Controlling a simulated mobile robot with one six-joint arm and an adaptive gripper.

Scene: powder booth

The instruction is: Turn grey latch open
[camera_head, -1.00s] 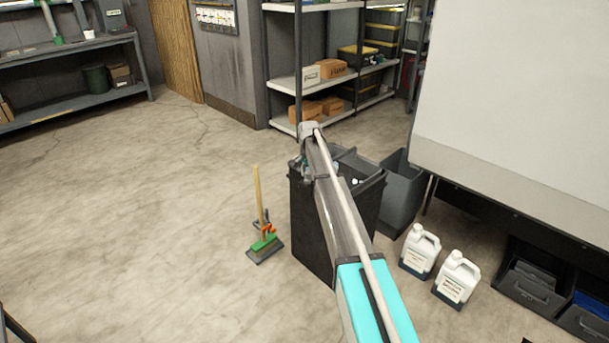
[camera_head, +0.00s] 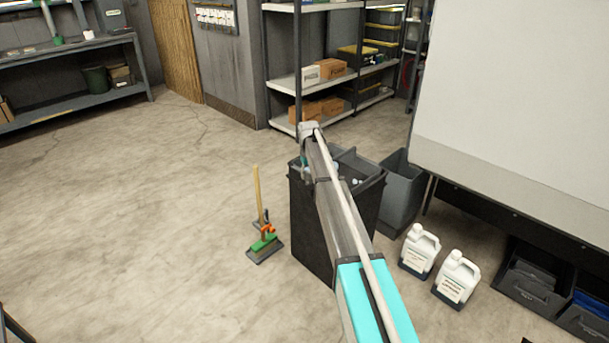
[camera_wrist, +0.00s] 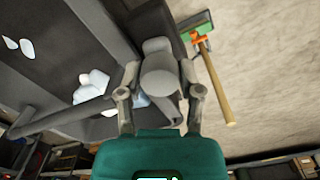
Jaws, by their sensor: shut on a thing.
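In the wrist view, the grey latch (camera_wrist: 158,78) is a rounded grey piece with a squarer top, at the rim of the dark bin (camera_wrist: 75,30). My gripper (camera_wrist: 158,72) has one finger on each side of it and is shut on it. In the head view, the black bin (camera_head: 310,225) stands on the floor and my arm crosses in front of it. The latch cannot be made out there, and my gripper is mostly hidden at the bin's upper left corner.
A broom head with a wooden handle (camera_head: 257,195) stands left of the bin. Two white jugs (camera_head: 420,250) stand to its right, and a grey bin (camera_head: 402,190) is behind. White crumpled pieces (camera_wrist: 92,84) lie inside the bin. The floor at left is clear.

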